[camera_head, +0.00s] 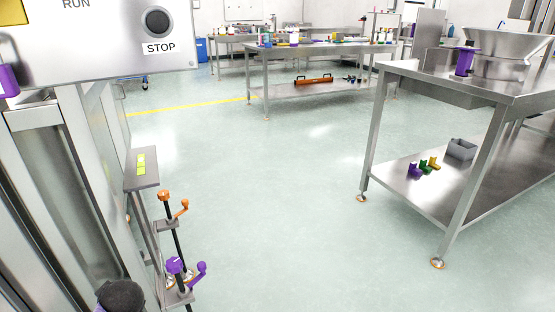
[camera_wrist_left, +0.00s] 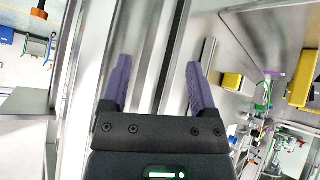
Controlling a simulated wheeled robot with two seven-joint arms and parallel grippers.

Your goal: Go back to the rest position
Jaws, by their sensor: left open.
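My left gripper (camera_wrist_left: 158,68) shows in the left wrist view with its two purple fingers apart and nothing between them. Behind the fingers are metal frame bars and panels, and I cannot tell how far away they are. In the head view a dark rounded part of my left arm (camera_head: 120,296) shows at the bottom left edge, close to the machine's metal side; the fingers are not clear there. My right gripper is in neither view.
A control panel (camera_head: 105,45) with a STOP button fills the upper left. Beside the machine stand orange (camera_head: 165,196) and purple (camera_head: 175,265) handles on posts. A steel table (camera_head: 470,85) with a lower shelf is at the right. The middle floor (camera_head: 270,200) is clear.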

